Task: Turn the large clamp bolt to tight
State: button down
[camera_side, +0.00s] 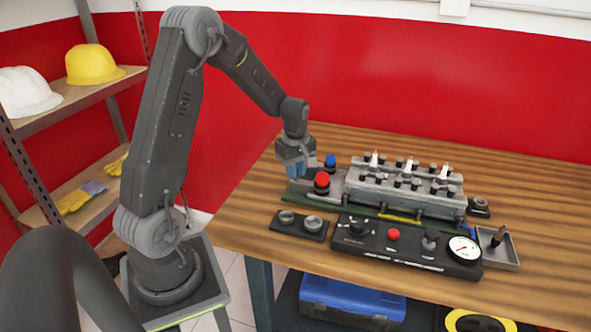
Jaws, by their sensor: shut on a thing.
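The engine trainer (405,190) is a grey block with several posts on top, on a dark green base plate (297,194) on the wooden table. My gripper (297,170) points down over the left end of this plate. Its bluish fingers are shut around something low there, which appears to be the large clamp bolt. The fingers hide the bolt, so its shape and how far it is turned cannot be seen. A red knob (321,179) stands just right of the fingers, and a blue knob (330,160) stands behind it.
A black holder with two round sockets (300,222) lies in front of the plate. A control panel with a gauge (463,248) stands to its right. A grey tray (513,260) holds a dark tool. The table's back right (530,170) is clear.

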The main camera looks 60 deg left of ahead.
jog(key=m, duration=1.3)
jog(key=shift+m, duration=0.3)
jog(key=m, duration=1.4)
dwell(0.3)
jog(key=c, duration=1.1)
grip_release()
jog(key=shift+o, duration=0.2)
jog(key=shift+r, duration=0.1)
